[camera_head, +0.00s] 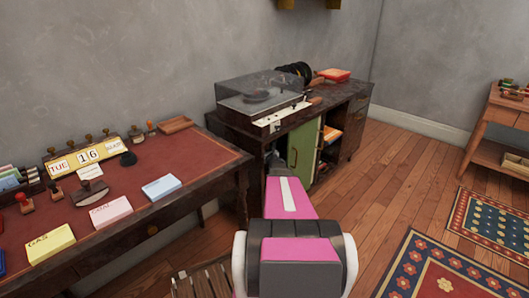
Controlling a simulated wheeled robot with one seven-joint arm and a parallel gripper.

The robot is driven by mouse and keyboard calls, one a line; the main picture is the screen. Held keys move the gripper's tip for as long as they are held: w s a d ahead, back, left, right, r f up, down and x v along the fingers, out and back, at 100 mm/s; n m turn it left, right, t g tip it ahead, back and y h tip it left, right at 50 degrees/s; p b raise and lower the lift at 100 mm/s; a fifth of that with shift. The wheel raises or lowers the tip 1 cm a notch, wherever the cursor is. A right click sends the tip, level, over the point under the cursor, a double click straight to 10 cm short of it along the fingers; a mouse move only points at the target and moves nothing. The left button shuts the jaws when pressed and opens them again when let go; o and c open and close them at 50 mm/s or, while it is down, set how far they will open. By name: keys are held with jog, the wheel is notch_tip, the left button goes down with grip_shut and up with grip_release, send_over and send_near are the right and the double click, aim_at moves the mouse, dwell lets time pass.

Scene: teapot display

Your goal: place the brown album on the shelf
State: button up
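I cannot make out an album for certain. A small flat brown thing (175,124) lies at the back right of the red-topped desk, and I cannot tell whether it is the album. The dark cabinet (352,100) has open shelf space below its top, with an orange item (331,134) inside. My pink and black arm reaches forward from the bottom middle towards the cabinet's front. My gripper cannot be made out beyond the arm, so its state and anything in it are hidden.
A record player (262,98) and a red item (335,75) stand on the cabinet. The desk (205,155) holds stamps, a calendar (88,153) and paper stacks. A wooden shelf unit (488,122) stands at right.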

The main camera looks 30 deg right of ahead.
jog(key=s, duration=1.2)
jog(key=shift+a, duration=0.35)
dwell(0.5)
